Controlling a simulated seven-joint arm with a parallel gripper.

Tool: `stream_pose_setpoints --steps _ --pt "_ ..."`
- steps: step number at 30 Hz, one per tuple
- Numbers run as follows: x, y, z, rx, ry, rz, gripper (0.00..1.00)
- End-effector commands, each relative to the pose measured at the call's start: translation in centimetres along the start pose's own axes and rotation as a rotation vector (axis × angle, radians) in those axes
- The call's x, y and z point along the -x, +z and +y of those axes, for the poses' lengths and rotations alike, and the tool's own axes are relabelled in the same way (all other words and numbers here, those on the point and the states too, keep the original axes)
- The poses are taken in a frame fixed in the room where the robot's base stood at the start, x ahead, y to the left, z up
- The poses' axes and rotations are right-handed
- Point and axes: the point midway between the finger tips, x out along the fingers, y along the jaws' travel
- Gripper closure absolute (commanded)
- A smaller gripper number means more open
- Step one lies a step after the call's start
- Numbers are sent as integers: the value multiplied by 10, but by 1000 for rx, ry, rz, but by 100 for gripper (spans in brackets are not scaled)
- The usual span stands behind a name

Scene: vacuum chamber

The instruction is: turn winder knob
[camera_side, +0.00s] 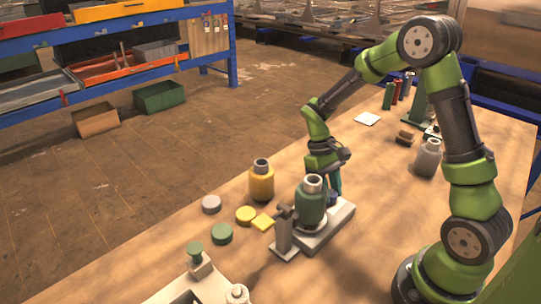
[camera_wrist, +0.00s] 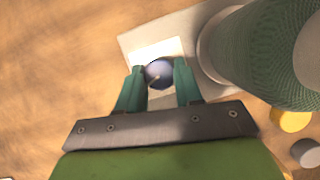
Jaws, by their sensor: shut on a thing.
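The winder knob is a round dark blue knob (camera_wrist: 159,73) with a pale line on its top, seen from above in the wrist view. It sits on a light grey base plate (camera_wrist: 135,42). My gripper (camera_wrist: 159,82) has its two green fingers on either side of the knob and is shut on it. In the side view my gripper (camera_side: 335,185) points down behind the green bottle, and the knob (camera_side: 334,197) is partly hidden there. The green bottle (camera_side: 311,203) with a grey neck stands upright on the same base (camera_side: 318,237), close to the right of my fingers in the wrist view.
A grey upright post (camera_side: 284,232) stands at the base's near end. A grey bottle (camera_side: 427,158) stands at right.

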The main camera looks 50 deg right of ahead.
Motion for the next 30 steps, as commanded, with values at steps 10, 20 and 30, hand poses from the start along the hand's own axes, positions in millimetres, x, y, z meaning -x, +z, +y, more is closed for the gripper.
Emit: stream_pose_setpoints --steps 10,20,30 --pt "0 0 1 -107 -45 -1 96" --pt "0 0 1 -105 -44 -1 40" --pt "22 -1 2 -104 -44 5 40"
